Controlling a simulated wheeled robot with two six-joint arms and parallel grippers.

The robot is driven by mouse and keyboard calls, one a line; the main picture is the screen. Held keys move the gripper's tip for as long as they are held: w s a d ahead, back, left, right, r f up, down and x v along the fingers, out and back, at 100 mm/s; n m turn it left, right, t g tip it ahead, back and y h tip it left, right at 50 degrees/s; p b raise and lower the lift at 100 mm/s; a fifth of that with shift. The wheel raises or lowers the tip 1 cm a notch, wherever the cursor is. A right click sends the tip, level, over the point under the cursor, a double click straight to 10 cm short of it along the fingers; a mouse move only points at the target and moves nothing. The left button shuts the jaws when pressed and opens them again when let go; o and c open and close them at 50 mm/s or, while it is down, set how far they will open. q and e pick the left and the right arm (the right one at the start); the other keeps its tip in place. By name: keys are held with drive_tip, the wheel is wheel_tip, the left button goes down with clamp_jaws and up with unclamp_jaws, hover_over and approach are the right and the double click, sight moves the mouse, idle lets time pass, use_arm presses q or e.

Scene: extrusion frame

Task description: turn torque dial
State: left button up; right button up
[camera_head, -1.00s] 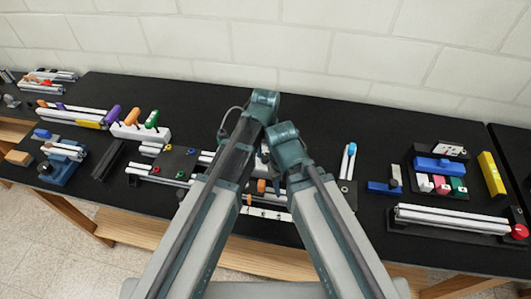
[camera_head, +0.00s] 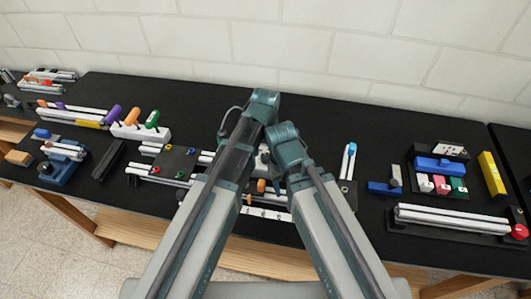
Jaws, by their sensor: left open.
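I cannot pick out the torque dial with certainty. A red round knob (camera_head: 519,231) sits at the right end of the silver extrusion fixture at the far right. A black cord (camera_head: 224,122) curves out behind my left arm, and what it joins is hidden. My left gripper (camera_head: 264,160) shows only in part in the gap between my arms, low over the middle of the bench; it is open. I cannot see anything between its jaws. My right gripper is hidden behind my right arm.
A white rack with coloured handles (camera_head: 140,131) and a dark plate with coloured knobs (camera_head: 175,162) stand left. Right are a blue-and-white tool (camera_head: 348,160), a parts tray (camera_head: 440,180) and a yellow block (camera_head: 491,174). The back of the black bench is clear.

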sight(265, 156)
use_arm(q)
drive_tip(key=shift+r, duration=0.1)
use_arm(e)
drive_tip(key=shift+r, duration=0.15)
use_arm(q)
wheel_tip(265, 156, up, 14)
drive_tip(key=p, duration=1.4)
use_arm(e)
wheel_tip(265, 156, up, 14)
drive_tip(key=shift+f, duration=0.2)
use_arm(q)
drive_tip(key=shift+f, duration=0.3)
use_arm(e)
drive_tip(key=shift+f, duration=0.1)
